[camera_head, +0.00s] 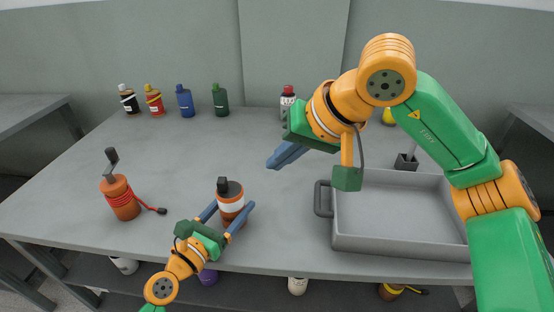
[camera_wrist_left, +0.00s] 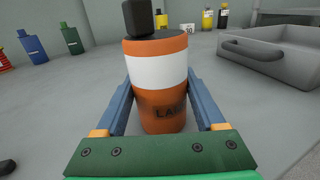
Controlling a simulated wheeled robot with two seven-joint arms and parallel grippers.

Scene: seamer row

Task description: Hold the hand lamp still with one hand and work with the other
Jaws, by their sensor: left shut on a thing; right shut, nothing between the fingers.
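The hand lamp appears to be the upright orange cylinder (camera_head: 230,207) with a white band and a dark top. In the left wrist view the lamp (camera_wrist_left: 158,72) shows lettering starting "LA", partly out of sight, and a black knob on top. My left gripper (camera_head: 232,208) is shut on it, one blue finger on each side, and it stands on the table. My right gripper (camera_head: 271,164) is shut and empty, above the table, behind and right of the lamp. Another orange cylinder (camera_head: 122,203) with a red cord, black plug and dark upright bracket stands at the left.
A grey tray (camera_head: 400,244) with a side handle lies at the right, partly hidden by my right arm; a small grey thing (camera_head: 406,161) stands at its back. Several bottles, including a blue one (camera_head: 185,102), line the table's rear. The table's middle is clear. Items sit on a lower shelf.

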